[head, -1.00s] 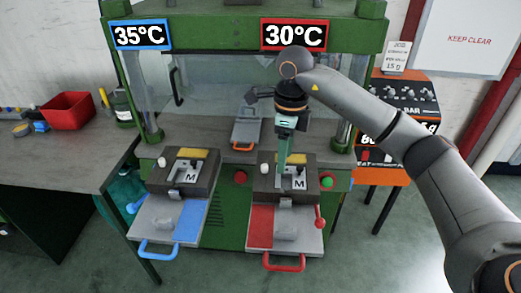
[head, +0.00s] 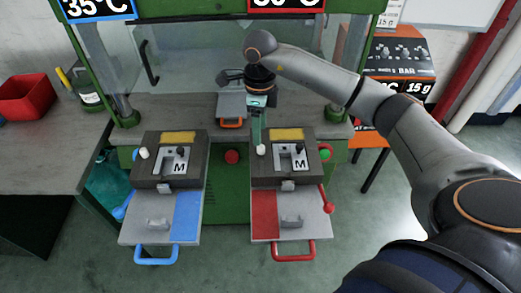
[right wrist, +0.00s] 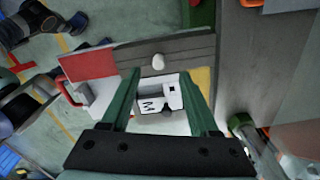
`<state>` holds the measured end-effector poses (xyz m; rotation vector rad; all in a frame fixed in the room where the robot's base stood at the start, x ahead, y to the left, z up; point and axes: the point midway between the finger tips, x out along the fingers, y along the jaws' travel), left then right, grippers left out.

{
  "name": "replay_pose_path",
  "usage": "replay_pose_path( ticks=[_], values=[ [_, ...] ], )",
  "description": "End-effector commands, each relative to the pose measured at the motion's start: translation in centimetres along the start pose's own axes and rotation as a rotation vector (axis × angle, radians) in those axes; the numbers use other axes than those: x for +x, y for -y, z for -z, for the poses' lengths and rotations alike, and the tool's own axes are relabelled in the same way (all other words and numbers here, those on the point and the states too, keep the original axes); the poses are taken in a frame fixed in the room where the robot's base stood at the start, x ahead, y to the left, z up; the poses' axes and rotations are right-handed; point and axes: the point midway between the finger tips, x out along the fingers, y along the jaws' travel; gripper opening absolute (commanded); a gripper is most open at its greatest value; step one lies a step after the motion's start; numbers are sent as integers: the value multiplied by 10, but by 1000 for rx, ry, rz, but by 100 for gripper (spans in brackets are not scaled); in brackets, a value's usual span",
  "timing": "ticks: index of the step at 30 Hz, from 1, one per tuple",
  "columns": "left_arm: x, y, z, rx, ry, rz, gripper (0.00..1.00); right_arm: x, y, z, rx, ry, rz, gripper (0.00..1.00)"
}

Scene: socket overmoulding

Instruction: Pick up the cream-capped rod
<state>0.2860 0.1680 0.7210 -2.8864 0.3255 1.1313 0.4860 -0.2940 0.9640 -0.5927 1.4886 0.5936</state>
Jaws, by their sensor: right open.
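In the head view, a cream-capped rod (head: 261,150) stands at the left side of the right-hand dark block (head: 270,172). My right gripper (head: 258,140) points down just above this cap, and its green fingers overlap it from behind. In the right wrist view, the cream cap (right wrist: 158,62) shows between the tips of the open, empty fingers (right wrist: 161,70). I cannot tell whether the tips are level with it. A second cream-capped rod (head: 144,153) stands on the left-hand block (head: 153,174). My left gripper is out of view.
Each block has a slotted plate marked M and a dark knob (head: 299,148). Trays with a red handle (head: 290,258) and a blue handle (head: 150,261) jut out in front. A red button (head: 232,157) sits between the blocks. The press posts flank the area.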

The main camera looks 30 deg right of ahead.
Motion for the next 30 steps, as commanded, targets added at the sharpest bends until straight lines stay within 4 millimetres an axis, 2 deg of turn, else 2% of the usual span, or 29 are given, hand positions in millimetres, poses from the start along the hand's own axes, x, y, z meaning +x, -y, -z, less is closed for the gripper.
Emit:
replay_pose_path(
  ticks=[5, 12, 21, 23, 30],
  values=[
    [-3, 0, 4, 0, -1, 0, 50, 14, -1, 2, -1, -2, -3, 62],
    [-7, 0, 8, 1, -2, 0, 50, 49, -2, 4, 0, -2, -2, 62],
    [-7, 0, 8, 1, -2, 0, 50, 56, -2, 3, -2, 0, 0, 62],
    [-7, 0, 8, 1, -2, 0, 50, 56, -2, 3, -2, 0, 0, 57],
    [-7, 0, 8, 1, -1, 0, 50, 55, -2, 4, -1, 0, 1, 30]
  ],
)
